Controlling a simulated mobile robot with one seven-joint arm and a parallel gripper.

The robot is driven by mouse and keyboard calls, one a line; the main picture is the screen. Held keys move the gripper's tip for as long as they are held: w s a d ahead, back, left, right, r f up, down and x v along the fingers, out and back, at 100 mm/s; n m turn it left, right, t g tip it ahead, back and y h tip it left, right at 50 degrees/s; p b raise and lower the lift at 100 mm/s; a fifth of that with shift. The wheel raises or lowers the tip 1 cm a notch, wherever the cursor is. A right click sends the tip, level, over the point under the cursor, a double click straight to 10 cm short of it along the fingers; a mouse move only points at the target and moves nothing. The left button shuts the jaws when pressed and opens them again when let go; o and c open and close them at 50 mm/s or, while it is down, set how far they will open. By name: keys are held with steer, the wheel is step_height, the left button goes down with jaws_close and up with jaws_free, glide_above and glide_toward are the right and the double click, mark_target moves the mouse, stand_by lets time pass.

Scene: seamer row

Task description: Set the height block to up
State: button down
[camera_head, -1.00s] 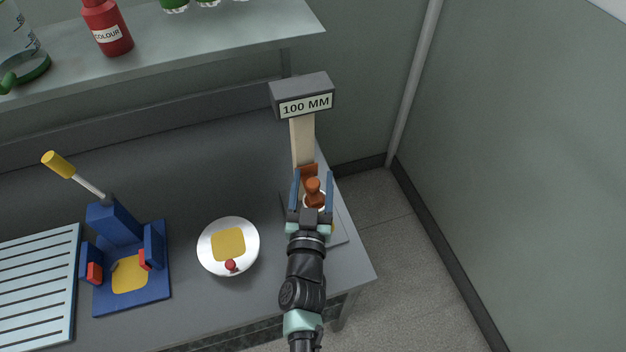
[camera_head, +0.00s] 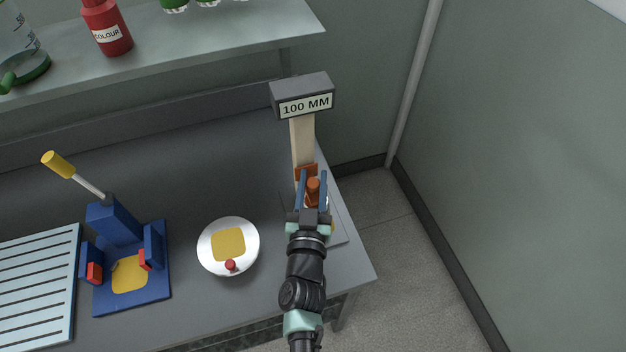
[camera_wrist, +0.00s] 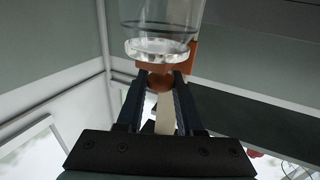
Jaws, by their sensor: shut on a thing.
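The orange height block (camera_head: 306,171) sits low on a pale upright post (camera_head: 303,140), under a grey head labelled 100 MM (camera_head: 304,104). An orange knob (camera_head: 313,187) stands out from the block towards me. My gripper (camera_head: 313,174) is shut on the knob, with one blue finger on each side of it. In the wrist view the knob (camera_wrist: 160,82) shows between the fingertips, with part of the orange block (camera_wrist: 193,55) behind it. A clear cylinder (camera_wrist: 160,22) fills the top of that view. My gripper hides the lower part of the stand in the head view.
A white round dish with a yellow centre (camera_head: 214,260) lies left of my arm. A blue press with a yellow-tipped lever (camera_head: 116,222) and a slatted light rack (camera_head: 35,290) are further left. A shelf (camera_head: 255,32) runs above, holding a red bottle (camera_head: 108,32).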

mark_target(313, 182)
stand_by(0.8)
step_height(313, 182, up, 10)
steer(key=p, duration=1.1)
steer(key=shift+r+p, duration=0.25)
steer(key=shift+p, duration=0.05)
steer(key=shift+w+r, duration=0.1)
steer(key=c, duration=0.7)
jaws_free()
steer(key=shift+o, duration=0.8)
steer(key=s+a+b, duration=0.1)
steer(key=s+b, duration=0.1)
steer(key=s, duration=1.1)
